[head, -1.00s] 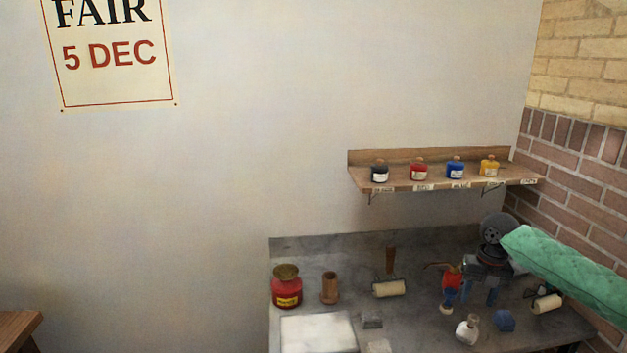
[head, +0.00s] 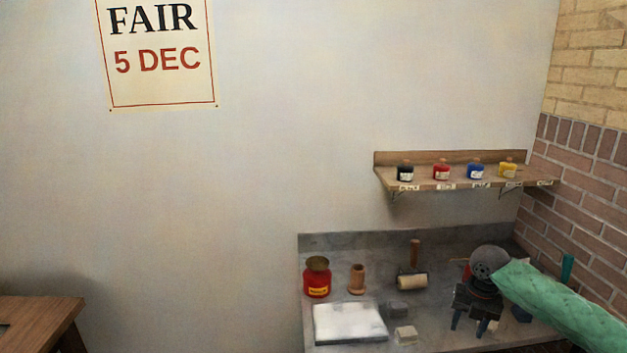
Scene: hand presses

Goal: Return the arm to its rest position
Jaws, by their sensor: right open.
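My right arm, in a green quilted sleeve (head: 560,305), comes in from the right edge. My right gripper (head: 469,323) points down over the right part of the grey bench (head: 340,241), with its two blue fingers apart. Nothing shows between the fingers. Its dark wrist and body hide part of the bench behind, including most of a red object. I cannot tell its height above the bench. My left gripper is not in view.
On the bench are a red can (head: 317,280), a wooden cylinder (head: 357,279), a roller (head: 412,282), a white slab (head: 349,323) and small blocks (head: 405,334). A shelf (head: 450,184) above holds several ink jars. A brick wall (head: 590,180) bounds the right. A wooden table (head: 40,310) stands lower left.

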